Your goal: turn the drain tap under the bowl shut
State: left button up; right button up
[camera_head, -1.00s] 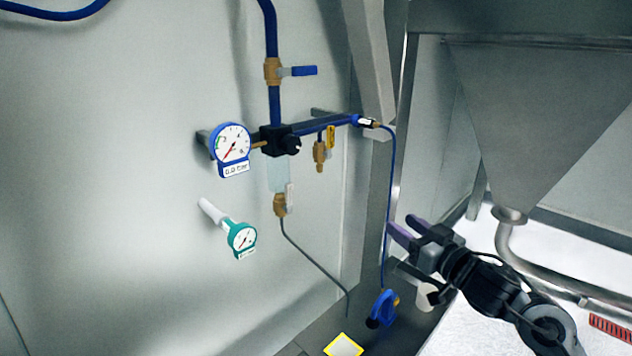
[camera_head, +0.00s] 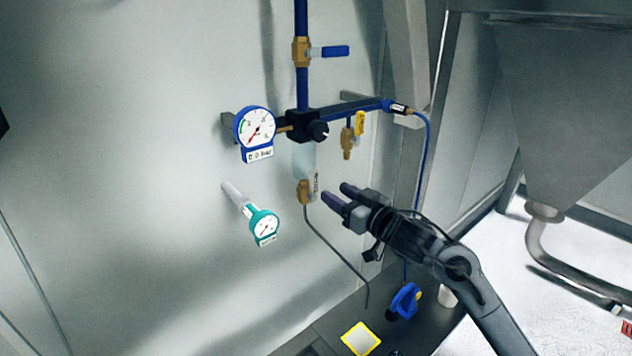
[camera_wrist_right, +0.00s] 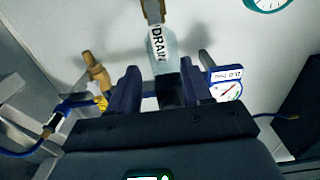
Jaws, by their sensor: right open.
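The drain tap (camera_head: 304,192) is a brass body under the clear bowl (camera_head: 303,158), with a thin dark tube below it. Its white handle (camera_head: 315,184) stands upright beside the bowl, roughly in line with the tap. In the right wrist view the handle (camera_wrist_right: 157,43) reads "DRAIN" and the brass body (camera_wrist_right: 152,10) is at the top edge. My right gripper (camera_head: 336,193) is open and empty, just right of the handle and apart from it in the head view. In the wrist view the handle appears between the fingers (camera_wrist_right: 158,74), ahead of them. My left gripper is not in view.
A blue-rimmed gauge (camera_head: 255,128) and a teal gauge (camera_head: 264,225) are left of the tap. A black regulator knob (camera_head: 319,131) and a brass valve with yellow handle (camera_head: 348,138) sit above. A blue hose (camera_head: 428,150) hangs behind my right arm.

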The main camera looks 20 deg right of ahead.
aim_at(316, 180)
jog(key=shift+p+x, duration=0.6)
jog(key=shift+x, duration=2.95)
grip_shut()
